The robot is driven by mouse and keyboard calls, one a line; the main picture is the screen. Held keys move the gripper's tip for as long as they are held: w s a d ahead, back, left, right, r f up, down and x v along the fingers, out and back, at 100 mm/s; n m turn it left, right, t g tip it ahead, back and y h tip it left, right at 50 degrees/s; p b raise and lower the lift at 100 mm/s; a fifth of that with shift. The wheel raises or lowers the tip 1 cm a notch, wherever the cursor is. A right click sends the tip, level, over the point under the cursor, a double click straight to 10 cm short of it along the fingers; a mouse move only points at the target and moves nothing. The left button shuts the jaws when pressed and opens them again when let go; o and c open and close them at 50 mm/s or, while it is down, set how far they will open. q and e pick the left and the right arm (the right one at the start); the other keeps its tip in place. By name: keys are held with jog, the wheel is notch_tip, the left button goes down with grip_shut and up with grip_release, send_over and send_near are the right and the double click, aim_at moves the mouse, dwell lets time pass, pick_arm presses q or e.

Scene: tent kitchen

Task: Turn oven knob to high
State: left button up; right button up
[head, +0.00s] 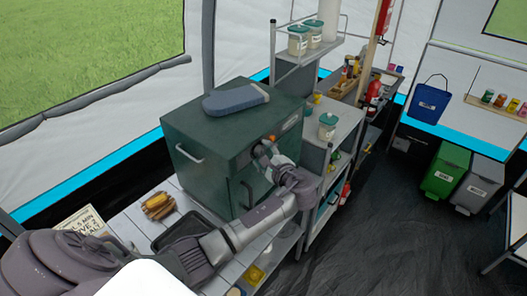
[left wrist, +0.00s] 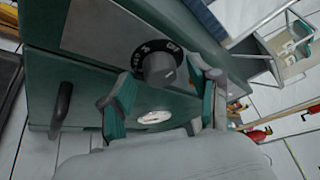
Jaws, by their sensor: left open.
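The dark green oven (head: 225,125) stands on a slatted white table, and its green body also fills much of the left wrist view (left wrist: 45,30). The dark round oven knob (left wrist: 160,68) has white dial markings around it, too small to read for its setting. My left gripper (head: 264,152) is at the oven's front near its upper edge. In the left wrist view my left gripper (left wrist: 161,80) is open, with one green-padded finger on each side of the knob. I cannot tell whether either finger touches it. My right gripper is not in view.
A blue-grey padded item (head: 235,99) lies on the oven top. A metal shelf unit (head: 345,130) with jars stands close on the right. A dark tray (head: 178,228) and yellow-brown food items (head: 158,206) lie on the table at left. Open dark floor lies further right.

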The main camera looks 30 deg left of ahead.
pick_arm(q)
jog(key=shift+w+a, duration=0.1)
jog(key=shift+a, duration=0.05)
jog(key=shift+c, duration=0.4)
jog(key=shift+f, duration=0.1)
jog(key=c, duration=1.1)
jog(key=shift+f+b, duration=0.2)
jog(key=shift+b, duration=0.45)
jog(key=n+y+b, duration=0.2)
jog(key=n+b, duration=0.2)
jog(key=b, duration=0.6)
jog(key=n+t+y+b, duration=0.1)
jog(key=n+b, duration=0.3)
jog(key=b, duration=0.6)
jog(key=f+n+y+b, duration=0.1)
jog(key=n+b, duration=0.3)
jog(key=b, duration=0.6)
jog(key=shift+n+t+y, duration=0.4)
jog(key=shift+y, duration=0.4)
jog(key=shift+w+r+n+b, duration=0.15)
jog(key=shift+n+b, duration=0.25)
jog(key=shift+b, duration=0.2)
jog(key=o, duration=1.2)
jog(key=shift+r, duration=0.1)
